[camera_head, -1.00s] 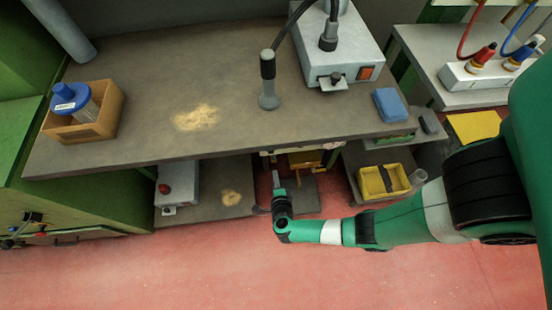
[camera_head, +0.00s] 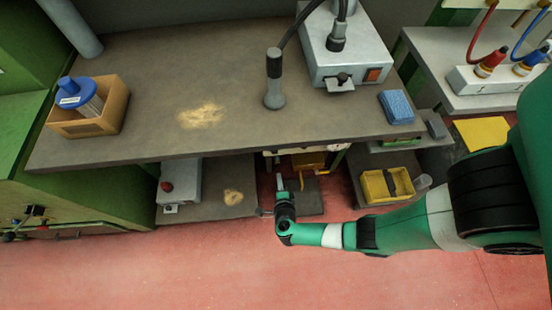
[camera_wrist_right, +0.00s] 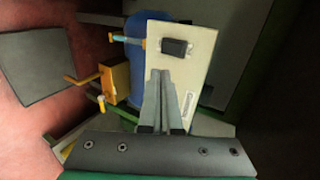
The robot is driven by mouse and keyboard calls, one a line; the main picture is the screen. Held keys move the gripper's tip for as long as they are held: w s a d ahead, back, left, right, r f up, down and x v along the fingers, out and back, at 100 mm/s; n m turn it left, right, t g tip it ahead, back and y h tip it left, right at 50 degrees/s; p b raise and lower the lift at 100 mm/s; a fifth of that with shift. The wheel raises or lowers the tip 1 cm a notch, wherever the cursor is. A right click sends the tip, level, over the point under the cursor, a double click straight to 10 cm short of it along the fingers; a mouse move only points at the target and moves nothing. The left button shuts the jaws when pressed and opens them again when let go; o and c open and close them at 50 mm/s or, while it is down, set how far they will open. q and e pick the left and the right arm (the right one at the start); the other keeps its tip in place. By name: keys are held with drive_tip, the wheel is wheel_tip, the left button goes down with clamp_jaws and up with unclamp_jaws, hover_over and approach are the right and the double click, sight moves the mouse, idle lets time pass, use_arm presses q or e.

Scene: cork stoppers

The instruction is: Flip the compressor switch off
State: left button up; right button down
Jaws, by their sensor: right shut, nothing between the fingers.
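In the right wrist view a cream panel (camera_wrist_right: 186,68) carries a black switch (camera_wrist_right: 176,48) near its upper part. A blue tank (camera_wrist_right: 137,58) stands behind the panel, partly hidden by it. My right gripper (camera_wrist_right: 164,74) is shut and empty, with its fingertips in front of the panel and just below the switch in the picture. I cannot tell whether the fingertips touch the panel. In the head view the right gripper (camera_head: 290,181) is low, just past the bench's front edge; the bench hides most of what lies under it there. My left gripper is out of view.
In the right wrist view an orange box (camera_wrist_right: 116,80) with yellow handles sits left of the panel. In the head view the bench (camera_head: 150,145) overhangs a lower shelf (camera_head: 212,207) with a red-button box (camera_head: 184,187). A yellow bin (camera_head: 388,186) stands right. The red floor in front is open.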

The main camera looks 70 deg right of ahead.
sight(275, 153)
drive_tip(key=b+x, duration=0.2)
drive_tip(key=x, duration=0.2)
drive_tip(key=b+x, duration=0.2)
drive_tip(key=x, duration=0.2)
drive_tip(key=b+x, duration=0.2)
drive_tip(key=x, duration=0.2)
drive_tip(key=shift+w+d+r+b, duration=0.15)
drive_tip(key=shift+d+r+b, duration=0.15)
drive_tip(key=shift+d+b, duration=0.15)
drive_tip(key=shift+d, duration=0.25)
drive_tip(key=shift+w+a, duration=0.1)
drive_tip(key=shift+a, duration=0.05)
drive_tip(key=shift+p, duration=0.35)
